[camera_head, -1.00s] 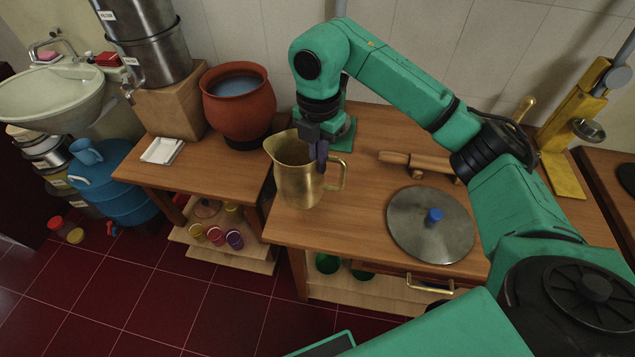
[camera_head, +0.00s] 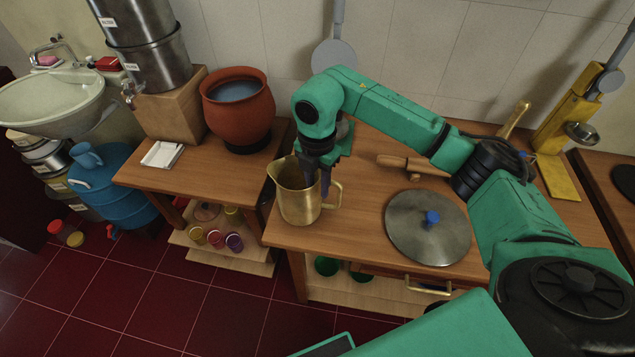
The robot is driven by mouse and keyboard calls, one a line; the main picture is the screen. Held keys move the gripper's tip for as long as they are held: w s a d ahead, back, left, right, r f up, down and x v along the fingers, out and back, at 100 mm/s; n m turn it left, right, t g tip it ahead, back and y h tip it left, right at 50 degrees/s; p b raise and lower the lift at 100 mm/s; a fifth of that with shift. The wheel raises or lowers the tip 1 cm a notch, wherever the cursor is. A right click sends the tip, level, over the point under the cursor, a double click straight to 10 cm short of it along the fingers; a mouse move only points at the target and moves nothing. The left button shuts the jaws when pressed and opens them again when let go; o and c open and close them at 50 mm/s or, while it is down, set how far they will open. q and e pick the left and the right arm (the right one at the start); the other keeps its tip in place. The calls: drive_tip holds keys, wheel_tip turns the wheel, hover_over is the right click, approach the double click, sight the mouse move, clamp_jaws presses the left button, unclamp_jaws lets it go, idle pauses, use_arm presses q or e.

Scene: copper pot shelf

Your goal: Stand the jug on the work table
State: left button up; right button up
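The brass jug (camera_head: 299,201) is upright at the left end of the wooden work table (camera_head: 345,232), with its spout to the left and its handle to the right. Its base appears at the tabletop near the left front corner; I cannot tell whether it fully touches. My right gripper (camera_head: 325,184) points down at the jug's right rim, beside the handle, and appears shut on it. The fingertips are partly hidden by the jug. My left gripper is not in view.
A round metal lid with a blue knob (camera_head: 431,218) lies right of the jug, with a rolling pin (camera_head: 412,166) behind it. A lower side table (camera_head: 200,179) at left bears a clay pot (camera_head: 238,108) and a white dish (camera_head: 161,154). A yellow stand (camera_head: 561,135) is at right.

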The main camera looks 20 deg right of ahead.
drive_tip(key=shift+r, duration=0.1)
drive_tip(key=shift+r, duration=0.2)
wheel_tip(320, 180, up, 7)
drive_tip(key=shift+w+b, duration=0.1)
drive_tip(key=shift+b, duration=0.9)
wheel_tip(320, 180, up, 5)
drive_tip(key=shift+f+p, duration=0.1)
drive_tip(key=shift+p, duration=0.4)
